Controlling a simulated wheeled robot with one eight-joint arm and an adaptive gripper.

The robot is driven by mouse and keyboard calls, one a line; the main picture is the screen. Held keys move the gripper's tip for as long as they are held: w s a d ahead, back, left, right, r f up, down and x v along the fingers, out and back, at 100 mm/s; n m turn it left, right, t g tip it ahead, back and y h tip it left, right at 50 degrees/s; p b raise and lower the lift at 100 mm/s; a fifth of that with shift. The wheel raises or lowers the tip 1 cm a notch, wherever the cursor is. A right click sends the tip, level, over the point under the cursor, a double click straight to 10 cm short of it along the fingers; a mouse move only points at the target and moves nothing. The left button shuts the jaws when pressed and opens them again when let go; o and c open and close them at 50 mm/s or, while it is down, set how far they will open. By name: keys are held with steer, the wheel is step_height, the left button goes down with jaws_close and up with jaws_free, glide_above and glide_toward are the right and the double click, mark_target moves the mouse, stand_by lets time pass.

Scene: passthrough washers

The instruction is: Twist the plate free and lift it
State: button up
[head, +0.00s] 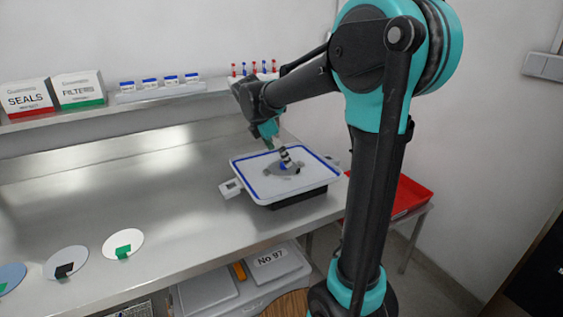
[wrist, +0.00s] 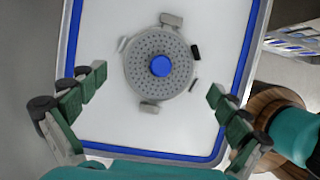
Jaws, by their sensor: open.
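A round grey perforated plate (wrist: 146,82) with a blue centre knob (wrist: 161,66) lies on a white tray (wrist: 110,125) with a blue border. Small tabs stand around the plate's rim, one of them black (wrist: 196,52). My gripper (wrist: 156,88) is open, its green fingers spread to the left and right of the plate's lower part, not touching it. In the head view the white tray (head: 247,167) sits on the steel bench, and my gripper (head: 276,145) hangs over it. The arm's end partly hides the plate (head: 270,173) there.
Round discs with tabs, white with green (head: 112,251) and white with black (head: 56,264), lie on the bench (head: 170,215) at left. A SEALS box (head: 25,98) and a FILTERS box (head: 79,90) stand on the back shelf. A red tray (head: 412,193) is at right.

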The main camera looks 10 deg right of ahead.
steer(key=shift+x, duration=1.4)
jaws_close()
steer(key=n, duration=0.1)
steer(key=n+t, duration=0.1)
steer(key=n, duration=0.1)
steer(key=shift+s+d+n+y, duration=0.15)
steer(key=shift+s+n+y, duration=0.15)
steer(key=shift+n, duration=0.1)
steer(key=n+t+y, duration=0.1)
steer(key=n, duration=0.3)
steer(key=shift+r, duration=0.2)
steer(key=shift+r, duration=3.35)
